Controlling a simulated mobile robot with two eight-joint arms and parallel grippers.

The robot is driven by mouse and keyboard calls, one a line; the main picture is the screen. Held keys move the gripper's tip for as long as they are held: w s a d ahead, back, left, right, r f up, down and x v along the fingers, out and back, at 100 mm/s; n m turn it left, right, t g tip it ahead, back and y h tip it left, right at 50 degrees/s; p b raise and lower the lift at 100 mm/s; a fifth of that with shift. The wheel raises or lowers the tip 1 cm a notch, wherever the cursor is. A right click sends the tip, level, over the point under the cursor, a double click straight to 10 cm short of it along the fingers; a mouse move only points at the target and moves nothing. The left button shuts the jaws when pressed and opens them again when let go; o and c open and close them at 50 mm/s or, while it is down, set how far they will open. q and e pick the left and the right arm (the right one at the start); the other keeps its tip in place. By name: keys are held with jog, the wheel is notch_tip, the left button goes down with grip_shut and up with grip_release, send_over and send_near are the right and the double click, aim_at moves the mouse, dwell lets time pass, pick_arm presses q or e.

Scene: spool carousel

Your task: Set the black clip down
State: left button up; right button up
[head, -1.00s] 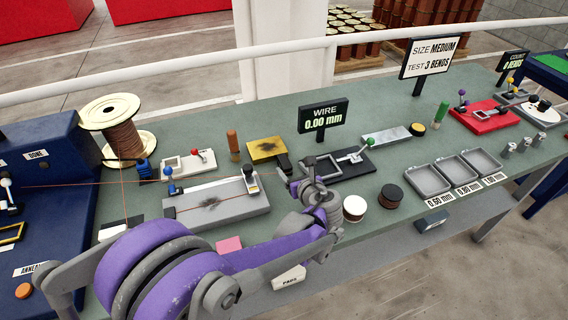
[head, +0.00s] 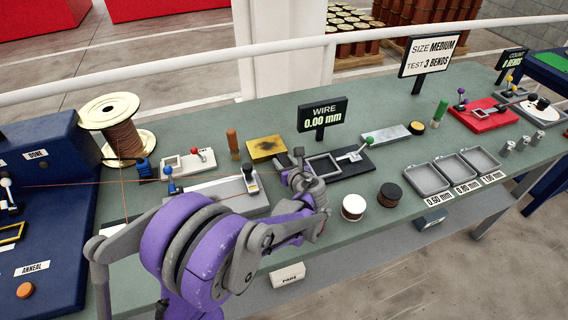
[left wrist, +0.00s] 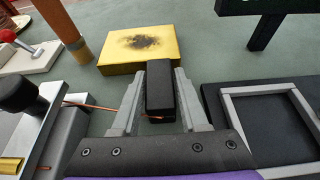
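The black clip (left wrist: 160,88) is a small dark block between the two grey fingertips of my left gripper (left wrist: 160,95) in the left wrist view. The fingertips lie close along both its sides, and the gripper looks shut on it. A copper wire end shows at the clip's near side. In the head view my left gripper (head: 292,172) is low over the bench, just in front of the yellow block (head: 266,148). Most of the clip is hard to make out there. Whether its underside touches the bench is hidden. My right gripper is not in view.
The yellow block with a dark smudge stands just beyond the clip. A black-based frame with a green-knobbed lever (head: 368,143) is close on the right. The grey drawing block (head: 225,190) is on the left. Two small spools (head: 353,207) stand in front on the right.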

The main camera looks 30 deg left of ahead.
pick_arm(q)
grip_shut()
jog(key=shift+r, duration=0.1)
